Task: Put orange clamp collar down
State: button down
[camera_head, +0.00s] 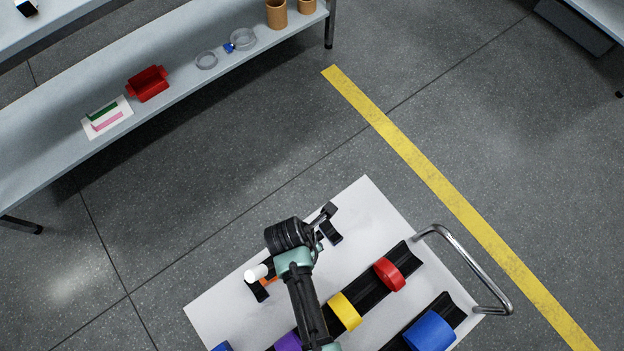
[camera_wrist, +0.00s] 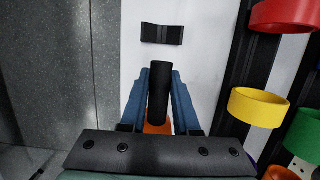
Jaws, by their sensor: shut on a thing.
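The orange clamp collar (camera_wrist: 158,128) shows in part in the wrist view, low between the two blue fingers of my gripper (camera_wrist: 160,82). My gripper is shut on it. A black cylinder (camera_wrist: 159,92) stretches forward from the collar between the fingers; I cannot tell whether it passes through the collar. In the head view only a sliver of orange (camera_head: 268,282) shows beside my arm, above the white board (camera_head: 350,205). My wrist hides the fingertips there. A black block (camera_wrist: 162,34) lies on the board ahead of the fingers.
Black racks hold red (camera_head: 391,275), yellow (camera_head: 345,312), purple (camera_head: 288,342) and blue (camera_head: 430,332) rings; a green ring (camera_wrist: 304,135) shows in the wrist view. A metal handle (camera_head: 470,262) edges the board. A shelf (camera_head: 190,55) stands at upper left.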

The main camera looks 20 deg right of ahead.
jog(key=shift+a+b+x, duration=0.2)
jog(key=shift+b+x, duration=0.2)
jog(key=shift+x, duration=0.5)
jog(key=shift+a+b+x, duration=0.2)
jog(key=shift+b+x, duration=0.2)
jog(key=shift+x, duration=0.55)
jog(key=shift+s, duration=0.1)
jog(key=shift+f, duration=0.1)
jog(key=c, duration=0.7)
grip_release()
jog(key=shift+o, duration=0.2)
